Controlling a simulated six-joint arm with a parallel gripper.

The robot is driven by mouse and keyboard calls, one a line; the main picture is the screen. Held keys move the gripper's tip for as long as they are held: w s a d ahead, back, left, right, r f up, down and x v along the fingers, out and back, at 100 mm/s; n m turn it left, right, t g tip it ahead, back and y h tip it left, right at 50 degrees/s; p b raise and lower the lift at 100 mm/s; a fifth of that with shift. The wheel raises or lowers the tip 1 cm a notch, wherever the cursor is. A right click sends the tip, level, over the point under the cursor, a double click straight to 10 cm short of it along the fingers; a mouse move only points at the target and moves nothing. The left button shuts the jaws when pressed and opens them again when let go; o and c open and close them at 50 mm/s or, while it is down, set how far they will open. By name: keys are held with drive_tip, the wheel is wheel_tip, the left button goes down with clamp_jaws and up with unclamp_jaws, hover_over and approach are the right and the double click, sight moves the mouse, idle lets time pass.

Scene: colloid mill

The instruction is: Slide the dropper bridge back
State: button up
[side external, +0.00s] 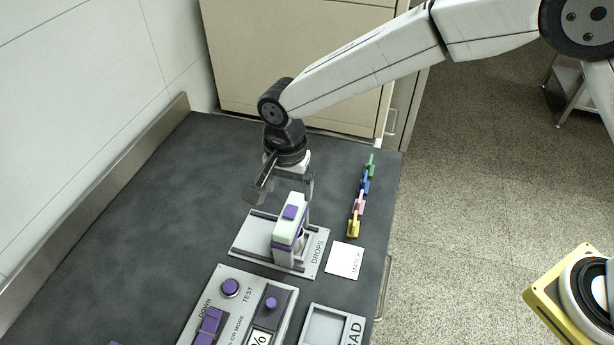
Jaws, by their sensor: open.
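The dropper bridge (288,226), a white and purple block with a purple patch on top, stands upright on a light plate marked DROPS (312,262) with dark rails. It sits toward the right part of the plate. My gripper (280,196) hangs just behind and above the bridge, with its fingers spread apart. The left finger is off to the bridge's left and the right finger is close to its back right. I cannot tell whether that finger touches the bridge. Nothing shows between the fingers.
A control panel (262,283) with purple knobs lies in front. A white MATCH card (344,260) and a grey tray (326,328) lie to the right. Several coloured clips (360,204) line the right edge. The dark counter (130,215) is clear at left.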

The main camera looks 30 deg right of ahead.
sight(290, 211)
drive_tip(key=shift+f, duration=3.9)
clamp_jaws()
